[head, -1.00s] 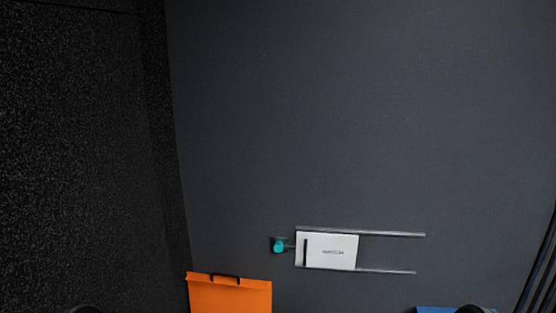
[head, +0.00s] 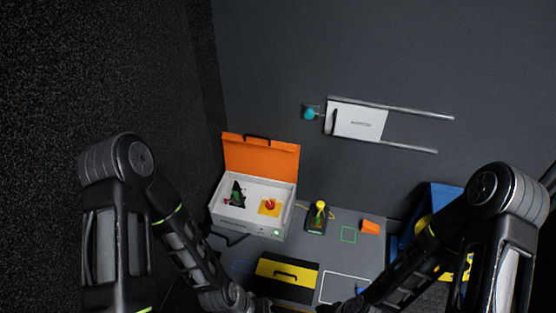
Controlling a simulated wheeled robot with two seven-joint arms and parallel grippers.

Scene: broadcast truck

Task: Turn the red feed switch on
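A white box (head: 238,222) with a raised orange lid (head: 262,158) stands open on the grey table. Inside it on the right is a red switch knob (head: 270,204) on a yellow plate (head: 263,211). Its on or off position is too small to tell. A green light shows on the box's front. My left arm comes down left of the box and my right arm comes down at the right. Both arms run to the bottom edge of the picture, and the fingers of both grippers are out of view.
Inside the box on the left is a dark green part (head: 237,194). Right of the box are a yellow-topped device (head: 318,216) and an orange block (head: 370,227). A yellow-and-black case (head: 287,277) lies in front. A white sliding panel (head: 357,122) is on the wall. A blue bin (head: 440,197) stands right.

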